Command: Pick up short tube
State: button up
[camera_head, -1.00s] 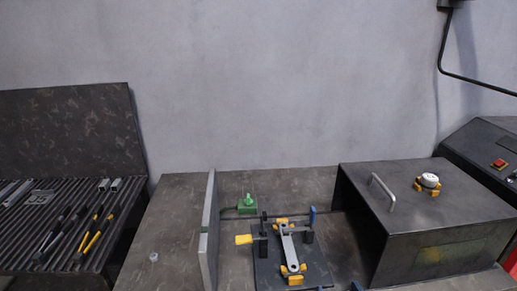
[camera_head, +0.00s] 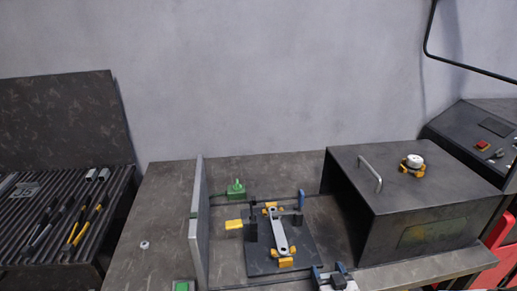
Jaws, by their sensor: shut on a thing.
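My gripper is not in view, so what it holds is hidden from me. On the ribbed rack (camera_head: 20,235) at the left lie two short, pale square tube pieces, one on the left (camera_head: 91,175) and one on the right (camera_head: 103,175), side by side near the rack's back right. I cannot tell whether either is the short tube of the task.
Black- and yellow-handled tools (camera_head: 85,225) lie on the rack. An upright grey plate (camera_head: 198,230) stands on the bench (camera_head: 160,190). Right of it, a fixture plate (camera_head: 305,258) carries a grey bracket (camera_head: 279,230). A dark box (camera_head: 410,190) with a handle stands at the right.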

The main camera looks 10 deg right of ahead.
jog(key=shift+r, duration=0.1)
notch_tip(320, 180, up, 10)
dwell(0.9)
jog(key=shift+w, duration=0.1)
dwell(0.4)
jog(key=w+r, duration=0.4)
jog(key=w, duration=0.5)
jog(key=w+d+r, duration=0.1)
jog(key=w+r, duration=0.4)
jog(key=w, duration=0.5)
jog(key=w+r, duration=0.4)
jog(key=w, duration=0.5)
jog(key=w+a+f, duration=0.1)
jog(key=w+a, duration=0.3)
jog(key=w, duration=0.5)
jog(key=w+a+f, duration=0.1)
jog(key=w+a, duration=0.3)
jog(key=w, duration=0.4)
jog(key=shift+w+a+f, duration=0.15)
jog(key=shift+w+a, duration=0.2)
